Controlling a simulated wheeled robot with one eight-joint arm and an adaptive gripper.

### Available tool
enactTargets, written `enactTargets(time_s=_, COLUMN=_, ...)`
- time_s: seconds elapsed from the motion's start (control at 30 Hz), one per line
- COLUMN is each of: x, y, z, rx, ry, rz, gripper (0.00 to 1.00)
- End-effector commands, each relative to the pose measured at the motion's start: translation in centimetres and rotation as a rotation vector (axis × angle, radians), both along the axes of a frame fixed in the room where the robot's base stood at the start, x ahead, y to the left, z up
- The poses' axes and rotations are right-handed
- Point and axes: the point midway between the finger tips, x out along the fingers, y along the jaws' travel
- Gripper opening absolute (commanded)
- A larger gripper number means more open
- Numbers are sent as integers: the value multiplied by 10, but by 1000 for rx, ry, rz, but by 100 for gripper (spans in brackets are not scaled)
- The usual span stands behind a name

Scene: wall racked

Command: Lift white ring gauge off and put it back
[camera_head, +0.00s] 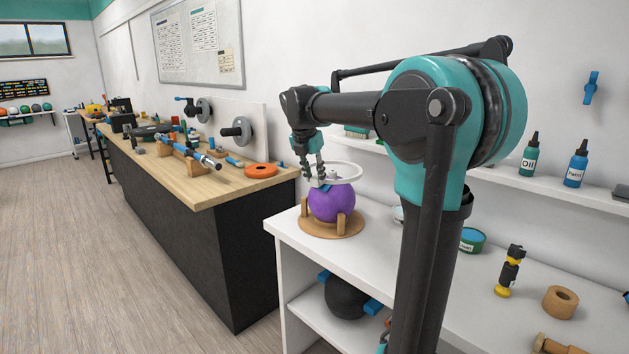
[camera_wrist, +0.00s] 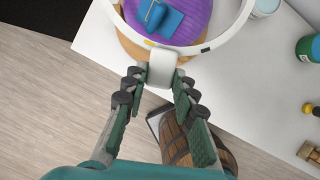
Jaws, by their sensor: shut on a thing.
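The white ring gauge (camera_head: 352,180) is near the top of the purple ball (camera_head: 331,205); it looks level with or slightly above it. In the wrist view, the white ring (camera_wrist: 245,15) encircles the purple ball (camera_wrist: 198,22) as seen from above, and its white tab (camera_wrist: 162,68) points toward me. My gripper (camera_head: 317,181) is shut on this tab, with a finger on each side in the wrist view (camera_wrist: 160,82). The ball sits on a round wooden stand (camera_head: 318,228) with upright pegs. Any gap between ring and ball cannot be told.
The stand is on a white shelf unit (camera_head: 287,235). A green tin (camera_head: 472,240), a yellow-black object (camera_head: 510,271) and a wooden ring (camera_head: 560,302) stand farther right. A workbench (camera_head: 232,188) with tools is at left. A wall shelf with bottles (camera_head: 529,155) is behind.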

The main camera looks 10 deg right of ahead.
Motion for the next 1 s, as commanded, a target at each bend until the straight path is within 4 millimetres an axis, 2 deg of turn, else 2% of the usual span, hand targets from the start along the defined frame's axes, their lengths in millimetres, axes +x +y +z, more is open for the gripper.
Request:
enactTargets(time_s=0.53, x=0, y=0, z=29, rx=0, ry=0, rz=0, gripper=0)
enactTargets(time_s=1.0, x=0, y=0, z=32, rx=0, ry=0, rz=0, gripper=0)
